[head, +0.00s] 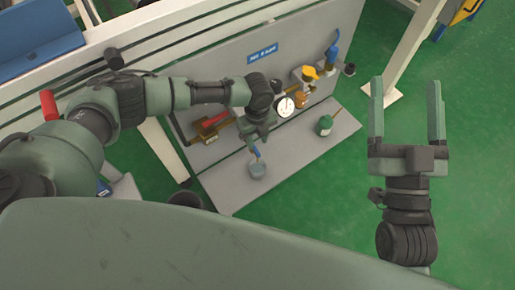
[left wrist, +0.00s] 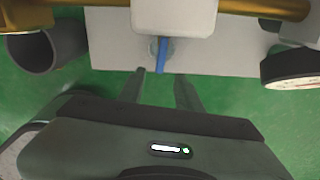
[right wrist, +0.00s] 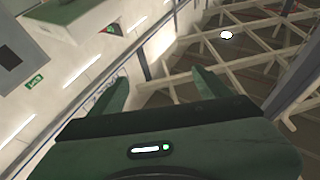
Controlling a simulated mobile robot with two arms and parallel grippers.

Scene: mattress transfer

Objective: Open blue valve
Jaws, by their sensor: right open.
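A blue valve handle (left wrist: 163,54) hangs below a light grey block in the left wrist view. It also shows as a small blue lever (head: 256,152) just below my left gripper (head: 260,136) in the head view. The fingers of my left gripper (left wrist: 160,84) are apart, and the handle's lower end lies between and just beyond their tips, with no clear contact. Another blue handle (head: 333,50) stands upright at the panel's far right end. My right gripper (head: 405,95) is open and empty, over the green floor right of the panel.
The grey panel (head: 232,85) carries a red handle (head: 213,121), a yellow handle (head: 310,73) and a round gauge (head: 284,106).

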